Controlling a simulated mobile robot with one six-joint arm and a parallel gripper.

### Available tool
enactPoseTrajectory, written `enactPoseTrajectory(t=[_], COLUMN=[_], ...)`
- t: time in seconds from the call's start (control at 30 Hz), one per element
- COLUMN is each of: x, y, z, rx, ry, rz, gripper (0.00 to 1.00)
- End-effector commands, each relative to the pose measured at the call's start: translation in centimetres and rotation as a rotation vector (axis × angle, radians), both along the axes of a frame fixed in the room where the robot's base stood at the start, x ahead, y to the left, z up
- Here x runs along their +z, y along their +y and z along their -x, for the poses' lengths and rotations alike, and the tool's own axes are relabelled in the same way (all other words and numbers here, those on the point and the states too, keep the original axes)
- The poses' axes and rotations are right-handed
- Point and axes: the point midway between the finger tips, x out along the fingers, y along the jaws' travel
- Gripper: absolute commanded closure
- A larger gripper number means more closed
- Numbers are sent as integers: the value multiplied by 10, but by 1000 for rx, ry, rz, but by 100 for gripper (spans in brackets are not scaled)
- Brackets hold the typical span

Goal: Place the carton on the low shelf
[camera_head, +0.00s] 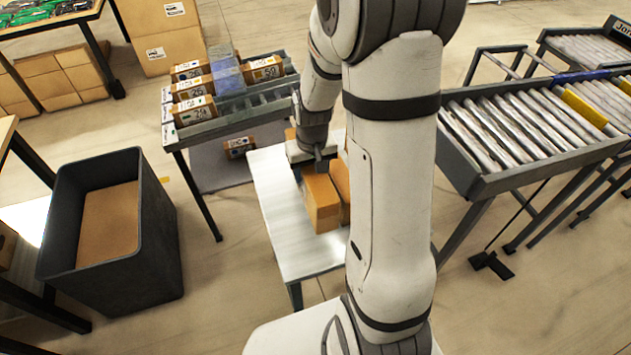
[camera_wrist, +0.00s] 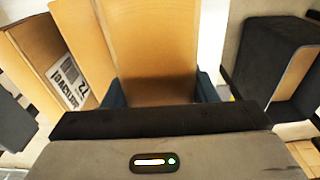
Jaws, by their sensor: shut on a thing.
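My gripper (camera_head: 316,168) is shut on a plain brown carton (camera_head: 320,203) over the white table. In the wrist view the held carton (camera_wrist: 150,45) fills the middle, with dark blue fingertips on both sides. I cannot tell whether its underside touches the table. A second carton (camera_head: 341,178) stands right beside it, partly hidden by my arm; a labelled carton (camera_wrist: 65,70) shows at left in the wrist view. The low shelf (camera_head: 208,168) is the grey level under the roller rack, with one small labelled carton (camera_head: 240,147) on it.
The white table (camera_head: 290,235) has bare room in front of the cartons. The roller rack (camera_head: 225,122) above the low shelf holds several labelled cartons and a blue tote. A dark bin (camera_head: 160,235) stands at left. A roller conveyor (camera_head: 520,135) is at right.

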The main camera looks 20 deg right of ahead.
Motion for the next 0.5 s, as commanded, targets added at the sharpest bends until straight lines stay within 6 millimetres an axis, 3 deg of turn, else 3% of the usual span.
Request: enactPoseTrajectory(t=[0.2,0.5], x=[-35,-63], y=[6,10], z=[1,0], rx=[16,25], ry=[5,5], rz=[-1,0], gripper=[86,86])
